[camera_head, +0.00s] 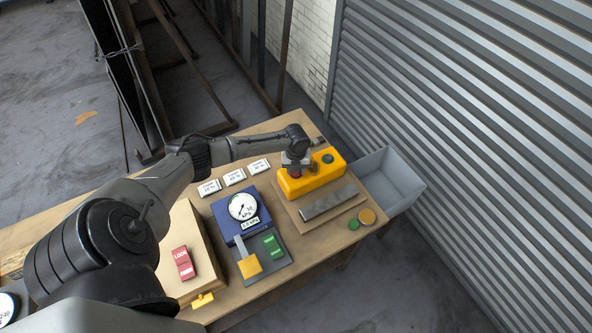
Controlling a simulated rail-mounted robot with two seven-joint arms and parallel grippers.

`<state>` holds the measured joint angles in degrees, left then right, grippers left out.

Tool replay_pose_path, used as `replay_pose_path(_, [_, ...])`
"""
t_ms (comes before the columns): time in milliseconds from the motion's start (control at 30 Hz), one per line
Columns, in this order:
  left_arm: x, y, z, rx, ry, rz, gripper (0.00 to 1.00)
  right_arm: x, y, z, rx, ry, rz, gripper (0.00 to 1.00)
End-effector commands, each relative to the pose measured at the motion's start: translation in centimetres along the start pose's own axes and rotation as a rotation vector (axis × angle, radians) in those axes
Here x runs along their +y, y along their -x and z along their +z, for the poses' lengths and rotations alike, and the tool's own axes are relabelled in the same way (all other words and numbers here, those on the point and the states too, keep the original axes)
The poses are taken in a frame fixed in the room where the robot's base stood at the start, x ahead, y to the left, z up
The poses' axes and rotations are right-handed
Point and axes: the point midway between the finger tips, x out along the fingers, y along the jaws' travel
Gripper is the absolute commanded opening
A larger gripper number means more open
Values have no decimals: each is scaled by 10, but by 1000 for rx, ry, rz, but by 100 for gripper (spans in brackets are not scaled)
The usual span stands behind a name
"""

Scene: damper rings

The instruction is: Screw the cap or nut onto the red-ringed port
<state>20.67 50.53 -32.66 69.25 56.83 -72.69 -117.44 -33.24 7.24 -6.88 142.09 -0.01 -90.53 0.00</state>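A yellow block (316,182) sits on a tan board at the right end of the table. A red spot (296,174), likely the red-ringed port, shows on its top under my gripper, mostly hidden. A dark port with a green ring (328,158) is on the block's right part. My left gripper (296,166) points down at the red spot, close to or touching it. Whether its fingers hold a cap or nut cannot be seen. An orange round piece (367,216) and a smaller green round piece (353,224) lie at the table's right edge. My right gripper is out of view.
A grey bar (328,202) lies in front of the yellow block. A blue gauge box (225,211) and several white labelled blocks (234,177) stand to the left. A grey bin (411,189) is off the table's right end. A corrugated wall (480,110) rises beyond.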

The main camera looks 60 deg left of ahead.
Motion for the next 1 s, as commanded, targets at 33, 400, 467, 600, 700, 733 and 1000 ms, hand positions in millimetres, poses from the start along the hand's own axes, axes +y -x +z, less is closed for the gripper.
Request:
replay_pose_path(33, [0, 0, 0, 0, -30, 0, 11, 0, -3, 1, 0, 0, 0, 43])
replay_pose_path(400, [0, 0, 0, -1, -335, 0, 11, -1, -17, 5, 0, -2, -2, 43])
replay_pose_path(467, [0, 0, 0, -1, -367, 1, 11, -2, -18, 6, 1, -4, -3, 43])
replay_pose_path(600, [0, -2, 0, 0, -500, 1, 11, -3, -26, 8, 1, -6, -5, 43])
replay_pose_path(700, [0, -1, 0, -1, -593, 1, 11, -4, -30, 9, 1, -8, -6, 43])
replay_pose_path(733, [0, -1, 0, -1, -616, 1, 11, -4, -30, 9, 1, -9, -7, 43])
replay_pose_path(1000, [0, -1, 0, -1, -838, 1, 11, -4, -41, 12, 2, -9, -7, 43])
